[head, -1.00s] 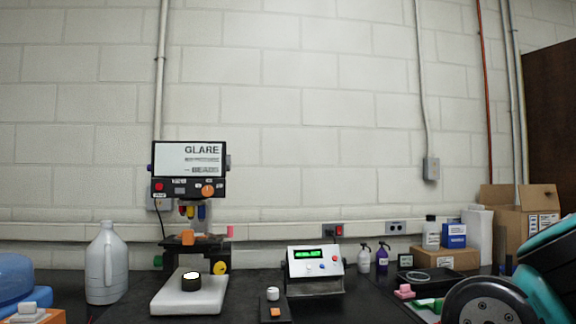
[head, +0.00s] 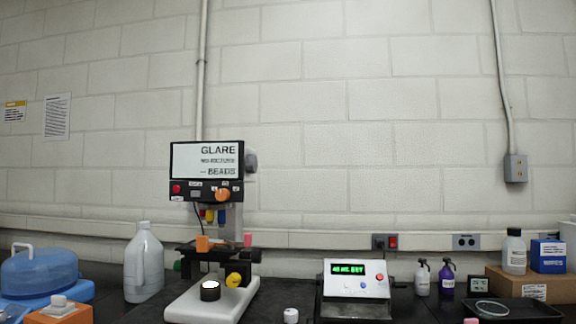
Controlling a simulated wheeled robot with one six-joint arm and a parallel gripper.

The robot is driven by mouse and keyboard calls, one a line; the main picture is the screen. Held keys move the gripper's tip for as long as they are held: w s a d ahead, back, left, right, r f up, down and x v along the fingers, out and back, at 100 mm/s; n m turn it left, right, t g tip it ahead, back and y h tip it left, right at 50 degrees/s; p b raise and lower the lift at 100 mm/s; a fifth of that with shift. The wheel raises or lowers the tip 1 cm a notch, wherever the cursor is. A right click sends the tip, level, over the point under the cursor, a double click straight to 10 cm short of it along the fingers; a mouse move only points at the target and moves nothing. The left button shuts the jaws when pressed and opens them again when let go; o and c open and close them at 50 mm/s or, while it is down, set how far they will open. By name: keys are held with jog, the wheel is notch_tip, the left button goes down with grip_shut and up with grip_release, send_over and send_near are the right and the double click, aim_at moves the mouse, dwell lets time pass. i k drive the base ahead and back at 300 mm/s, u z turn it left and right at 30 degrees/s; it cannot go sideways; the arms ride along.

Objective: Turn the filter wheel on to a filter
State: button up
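A microscope-like instrument stands left of centre, with a white base (head: 200,303) and a screen (head: 206,160) on top. The screen reads GLARE, a smaller line, and BEADS. Under the screen is a panel with a red button (head: 176,189) and an orange knob (head: 222,195). Red, yellow and blue parts (head: 209,215) hang below the panel. A black round part (head: 210,291) with a bright white top sits on the base, with a yellow knob (head: 234,280) behind it. I cannot tell which part is the filter wheel. My gripper is out of view.
A control box (head: 357,288) with a green lit display stands right of the instrument. A white jug (head: 143,262) and a blue-lidded container (head: 40,272) stand left. Two pump bottles (head: 447,278), a cardboard box (head: 515,284) and a black tray (head: 520,309) are right.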

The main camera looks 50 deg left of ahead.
aim_at(251, 160)
jog(key=u, duration=0.05)
jog(key=i, duration=1.15)
jog(key=u, duration=1.8)
